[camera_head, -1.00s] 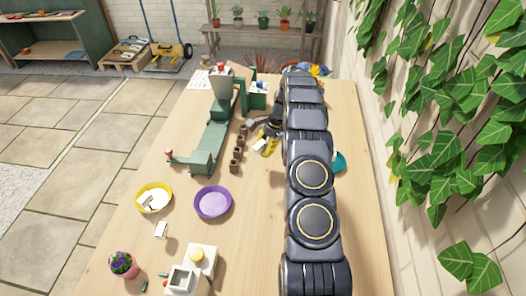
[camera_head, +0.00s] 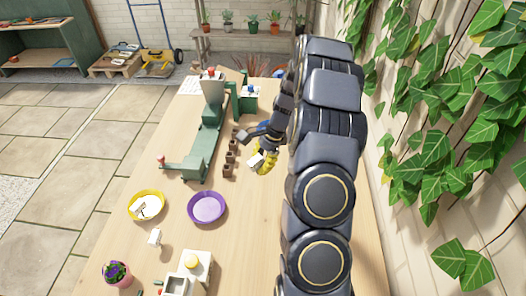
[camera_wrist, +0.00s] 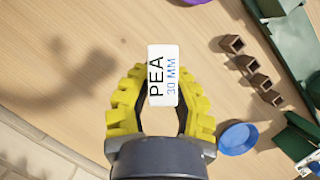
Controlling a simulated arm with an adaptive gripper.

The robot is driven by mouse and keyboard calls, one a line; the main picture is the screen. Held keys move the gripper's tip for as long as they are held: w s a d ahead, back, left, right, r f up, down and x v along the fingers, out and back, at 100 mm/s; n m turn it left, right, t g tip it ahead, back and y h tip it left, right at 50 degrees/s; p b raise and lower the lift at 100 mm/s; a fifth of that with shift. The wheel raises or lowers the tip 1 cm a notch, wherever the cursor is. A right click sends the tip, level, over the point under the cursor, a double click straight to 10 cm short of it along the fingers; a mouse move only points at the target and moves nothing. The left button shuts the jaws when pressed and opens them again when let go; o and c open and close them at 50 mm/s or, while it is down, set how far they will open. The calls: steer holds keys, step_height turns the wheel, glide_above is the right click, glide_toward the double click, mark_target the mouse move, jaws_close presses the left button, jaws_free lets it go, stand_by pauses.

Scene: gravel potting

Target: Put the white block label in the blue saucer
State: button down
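My gripper (camera_wrist: 163,85) is shut on a white block label (camera_wrist: 163,70) marked "PEA 30 MM", held between its yellow fingertips. In the head view, my gripper (camera_head: 264,158) holds the block (camera_head: 256,161) above the table, to the right of the small brown pots. The blue saucer (camera_wrist: 238,138) lies on the table at the lower right of the wrist view, apart from the block, and looks empty. In the head view it is mostly hidden behind my gripper.
Brown pots (camera_head: 230,158) stand in a row beside a green bench device (camera_head: 205,140). A purple saucer (camera_head: 207,207) and a yellow saucer (camera_head: 133,214) holding white pieces are nearer. Another white block (camera_head: 154,237) stands on the table. An ivy wall (camera_head: 450,120) borders the right.

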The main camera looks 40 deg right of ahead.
steer(key=w+d+m+t+h, duration=0.5)
steer(key=w+d+m+t, duration=0.25)
steer(key=d+m, duration=0.75)
steer(key=w+d+f+m, duration=0.1)
steer(key=w+d+f, duration=0.1)
steer(key=w, duration=0.1)
steer(key=w+d+f, duration=0.2)
steer(key=w+f, duration=0.1)
steer(key=w, duration=0.1)
steer(key=w+d+f+m, duration=0.1)
steer(key=w+f, duration=0.2)
steer(key=shift+w+d+f+m+g, duration=0.15)
steer(key=shift+w+d+m+g, duration=0.15)
steer(key=shift+w+d+g, duration=0.1)
steer(key=shift+w+d+f, duration=0.1)
steer(key=shift+w+f, duration=0.1)
steer(key=shift+f, duration=0.1)
steer(key=shift+w+d+f, duration=0.15)
steer(key=shift+f, duration=1.65)
steer(key=shift+f, duration=0.1)
